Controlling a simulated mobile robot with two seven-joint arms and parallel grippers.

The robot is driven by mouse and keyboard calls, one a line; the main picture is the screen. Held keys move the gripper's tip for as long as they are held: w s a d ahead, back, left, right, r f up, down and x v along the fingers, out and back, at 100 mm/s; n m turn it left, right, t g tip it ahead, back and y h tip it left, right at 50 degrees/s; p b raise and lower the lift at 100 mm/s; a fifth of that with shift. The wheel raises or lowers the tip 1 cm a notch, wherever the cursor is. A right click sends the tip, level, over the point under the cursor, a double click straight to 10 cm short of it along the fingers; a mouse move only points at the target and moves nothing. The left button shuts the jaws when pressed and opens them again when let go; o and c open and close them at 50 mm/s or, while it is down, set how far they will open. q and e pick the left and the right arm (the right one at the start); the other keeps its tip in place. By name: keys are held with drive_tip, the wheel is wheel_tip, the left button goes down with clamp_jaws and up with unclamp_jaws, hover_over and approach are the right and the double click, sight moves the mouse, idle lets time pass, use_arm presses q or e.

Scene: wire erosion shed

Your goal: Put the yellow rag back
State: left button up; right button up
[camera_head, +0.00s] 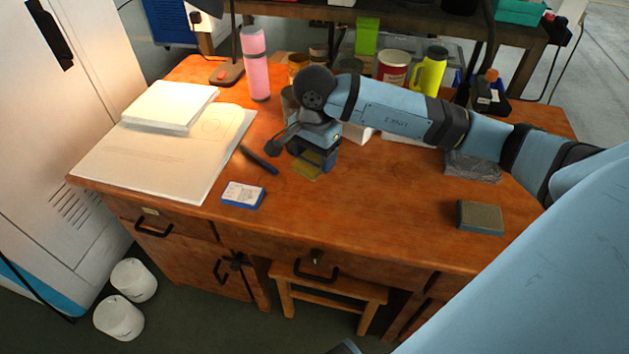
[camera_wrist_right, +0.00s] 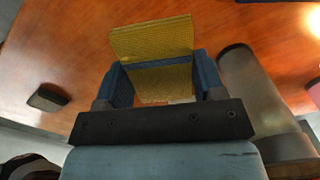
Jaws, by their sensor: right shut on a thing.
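The yellow rag (camera_head: 306,171) is a thin flat piece low at my right gripper (camera_head: 313,162), over the middle of the wooden desk. In the right wrist view, the rag (camera_wrist_right: 152,45) sits between the two blue fingers of my right gripper (camera_wrist_right: 160,82), with its far part sticking out past them. The gripper is shut on it. In the head view the gripper and wrist hide part of the rag, and I cannot tell whether it touches the desk (camera_head: 350,215). My left gripper is not in view.
Left of the gripper are a dark pen-like object (camera_head: 259,160), a blue-and-white box (camera_head: 243,195) and a large paper sheet (camera_head: 150,155). A grey-green block (camera_head: 480,217) lies right; the front middle is clear.

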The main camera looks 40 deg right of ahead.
sight(314, 188)
drive_tip(key=shift+f+b, duration=0.4)
drive_tip(key=shift+f, duration=3.4)
drive_tip(key=shift+f, duration=0.1)
drive_tip(key=shift+f, duration=0.15)
drive_tip(key=o, duration=0.9)
drive_tip(key=shift+c, duration=0.2)
drive_tip(key=shift+r, duration=0.2)
wheel_tip(314, 188, up, 12)
drive_tip(key=shift+r+p, duration=0.1)
drive_tip(key=shift+p, duration=0.7)
